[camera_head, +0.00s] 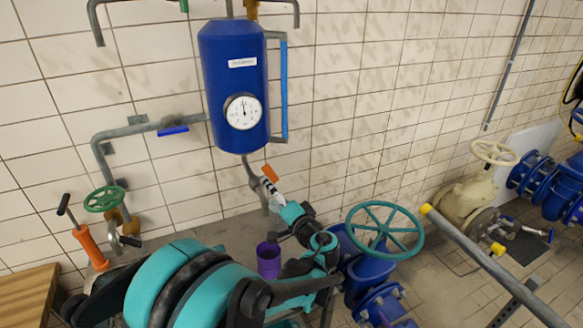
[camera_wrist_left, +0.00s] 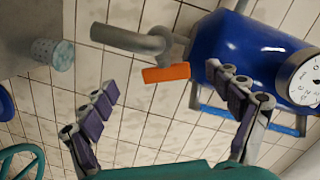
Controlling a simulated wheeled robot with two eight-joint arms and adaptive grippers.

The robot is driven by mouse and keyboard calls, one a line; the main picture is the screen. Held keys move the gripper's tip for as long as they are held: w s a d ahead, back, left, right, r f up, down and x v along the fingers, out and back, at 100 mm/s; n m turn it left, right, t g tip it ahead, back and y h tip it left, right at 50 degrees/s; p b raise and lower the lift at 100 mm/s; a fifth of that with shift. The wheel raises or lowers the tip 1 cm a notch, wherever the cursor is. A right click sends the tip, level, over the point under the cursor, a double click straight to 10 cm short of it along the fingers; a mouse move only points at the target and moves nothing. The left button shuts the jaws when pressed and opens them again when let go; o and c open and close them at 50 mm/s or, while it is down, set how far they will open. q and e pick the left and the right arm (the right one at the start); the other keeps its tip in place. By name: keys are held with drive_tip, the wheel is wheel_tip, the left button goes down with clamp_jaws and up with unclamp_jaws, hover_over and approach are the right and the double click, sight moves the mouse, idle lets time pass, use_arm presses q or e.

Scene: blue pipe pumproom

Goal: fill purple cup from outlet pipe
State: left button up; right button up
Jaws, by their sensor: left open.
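The purple cup (camera_head: 268,260) stands upright on the grey ledge, below the outlet pipe (camera_head: 263,195) under the blue tank. My arm partly blocks the view around the cup. An orange valve handle (camera_head: 270,173) sits on the outlet pipe. My left gripper (camera_head: 269,186) is open at the handle. In the left wrist view, the handle (camera_wrist_left: 166,73) lies beyond and between the spread fingers (camera_wrist_left: 166,90), with no clear contact. The grey pipe (camera_wrist_left: 130,38) has its open end at left. I cannot tell whether water runs. My right gripper is out of view.
The blue tank (camera_head: 234,85) carries a round gauge (camera_head: 243,111). A teal handwheel (camera_head: 384,230) and blue pipework stand close right of my gripper. A green valve wheel (camera_head: 104,199) and orange tool (camera_head: 89,247) are at left. A pale speckled cylinder (camera_wrist_left: 52,54) is unclear.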

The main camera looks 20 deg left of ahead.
sight(272, 175)
use_arm(q)
drive_tip(key=shift+t+y, duration=0.3)
drive_tip(key=shift+t, duration=0.1)
drive_tip(key=w+a, duration=0.1)
drive_tip(key=w, duration=0.1)
drive_tip(key=w+a, duration=0.2)
drive_tip(key=w+a+r, duration=0.1)
drive_tip(key=w+a, duration=0.1)
drive_tip(key=shift+w+b, duration=0.3)
drive_tip(key=shift+w, duration=0.05)
drive_tip(key=shift+c, duration=0.3)
drive_tip(key=c, duration=1.1)
